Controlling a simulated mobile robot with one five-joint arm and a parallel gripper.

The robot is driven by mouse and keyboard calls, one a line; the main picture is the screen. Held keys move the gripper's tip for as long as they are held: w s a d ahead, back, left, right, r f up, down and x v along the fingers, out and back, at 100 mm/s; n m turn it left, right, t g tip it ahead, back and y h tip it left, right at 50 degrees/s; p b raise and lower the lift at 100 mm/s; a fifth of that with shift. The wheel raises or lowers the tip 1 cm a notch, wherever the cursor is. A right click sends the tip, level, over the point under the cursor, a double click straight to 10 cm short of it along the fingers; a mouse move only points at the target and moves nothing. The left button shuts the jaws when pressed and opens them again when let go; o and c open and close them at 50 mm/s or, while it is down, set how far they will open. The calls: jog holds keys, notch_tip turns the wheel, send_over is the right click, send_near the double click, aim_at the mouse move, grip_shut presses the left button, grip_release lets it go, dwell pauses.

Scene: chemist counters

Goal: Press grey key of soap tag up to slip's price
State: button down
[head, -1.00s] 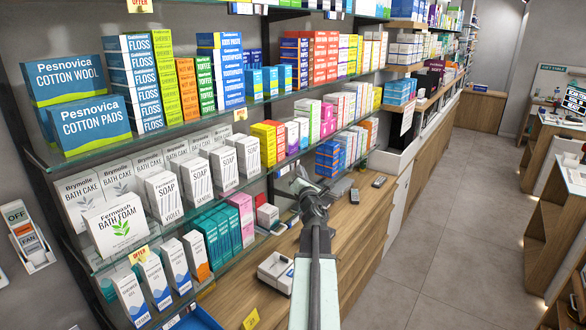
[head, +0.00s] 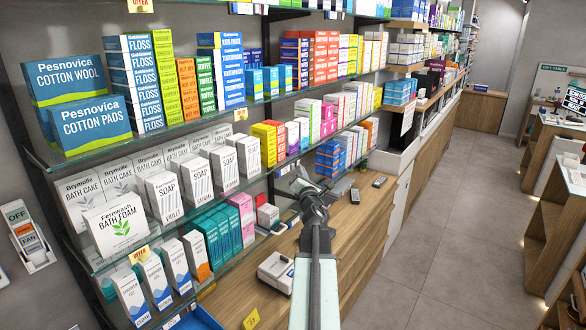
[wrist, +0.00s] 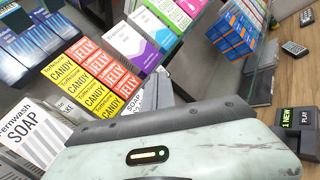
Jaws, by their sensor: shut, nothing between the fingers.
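My gripper (head: 301,181) is shut and empty at the end of my raised arm, in front of the shelving; its fingertips are small here. White soap boxes (head: 163,196) stand on the glass shelf to its left, lettered SOAP. In the wrist view a tilted Fernwash soap box (wrist: 32,135) shows at the lower left. I cannot pick out the soap's tag or its grey key in either view. A yellow slip (head: 251,319) shows at the bottom edge of the head view; its figures are too small to read surely.
A wooden counter (head: 338,243) runs below the shelves with a white device (head: 274,271) on it. Yellow candy boxes (wrist: 85,75) fill the wrist view's middle. A small display (wrist: 288,118) reads 1 NEW. The floor (head: 445,220) to the right is clear.

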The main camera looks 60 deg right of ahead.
jog(key=shift+w, duration=0.15)
dwell(0.5)
jog(key=shift+w, duration=0.25)
jog(key=shift+w, duration=0.5)
dwell(0.6)
jog(key=shift+s, duration=0.9)
jog(key=s, duration=0.5)
dwell(1.0)
